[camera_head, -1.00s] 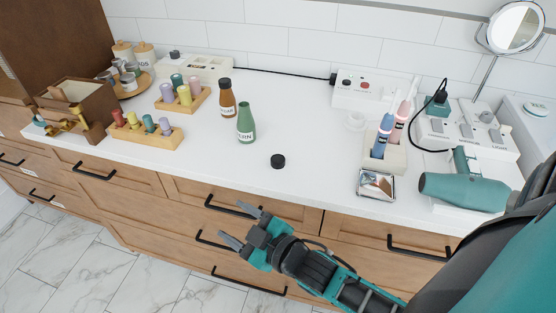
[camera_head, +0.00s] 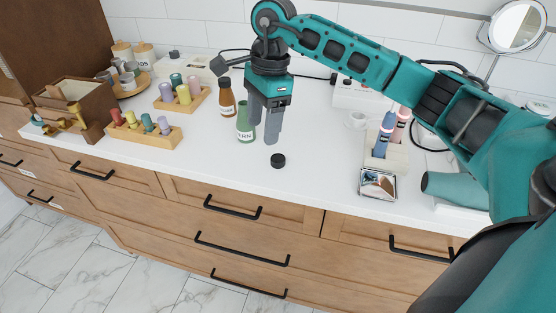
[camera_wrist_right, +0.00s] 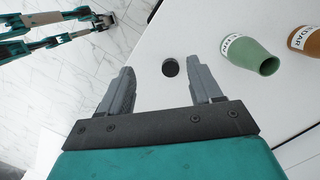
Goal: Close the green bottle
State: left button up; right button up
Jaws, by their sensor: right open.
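The green bottle (camera_head: 243,126) stands upright on the white counter in the head view, partly hidden behind my right gripper. In the right wrist view the green bottle (camera_wrist_right: 249,54) shows an uncovered mouth and lies right of the fingers. A black cap (camera_head: 278,160) lies on the counter in front of the bottle; it also shows in the right wrist view (camera_wrist_right: 171,68), beyond and between the fingertips. My right gripper (camera_head: 263,138) is open and empty, pointing down above the counter near the cap. My left gripper is not in the head view.
A brown bottle (camera_head: 227,98) stands behind the green one. Wooden holders with colored pegs (camera_head: 146,133) are to the left. A toothbrush stand (camera_head: 387,152), a small silver tray (camera_head: 378,184) and a teal hair dryer (camera_head: 455,190) are to the right. The counter around the cap is clear.

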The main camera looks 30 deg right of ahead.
notch_tip(320, 180, up, 2)
jog(key=h, duration=0.2)
send_over(279, 157)
jog(key=shift+s+r, duration=0.1)
notch_tip(279, 157, down, 8)
jog(key=shift+a+r, duration=0.1)
notch_tip(279, 157, down, 5)
jog(key=shift+f, duration=0.1)
dwell(0.5)
jog(key=c, duration=1.1)
